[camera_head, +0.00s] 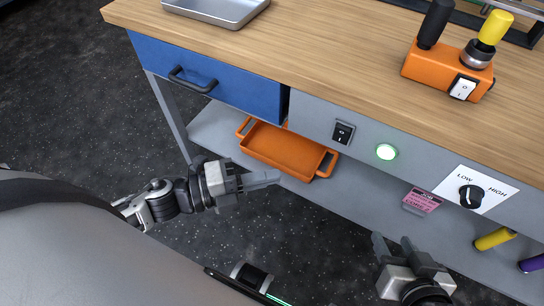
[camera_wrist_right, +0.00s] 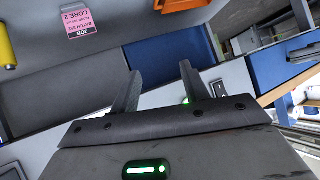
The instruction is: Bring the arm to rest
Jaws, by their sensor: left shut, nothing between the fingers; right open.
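My left gripper (camera_head: 262,179) is shut and empty. It is in front of the workbench, beside the orange tray in the head view, and appears apart from it. My right gripper (camera_head: 392,243) is open and empty, low in front of the bench below the pink card. In the right wrist view its two fingers (camera_wrist_right: 160,92) stand apart with nothing between them. Both arms are clear of the tabletop.
The wooden tabletop (camera_head: 330,50) carries a metal tray (camera_head: 216,10) and an orange block (camera_head: 448,70) with black and yellow pieces. Below are a blue drawer (camera_head: 215,80), an orange tray (camera_head: 285,150), a pink card (camera_head: 421,201), a dial (camera_head: 471,195) and a yellow cylinder (camera_head: 494,238).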

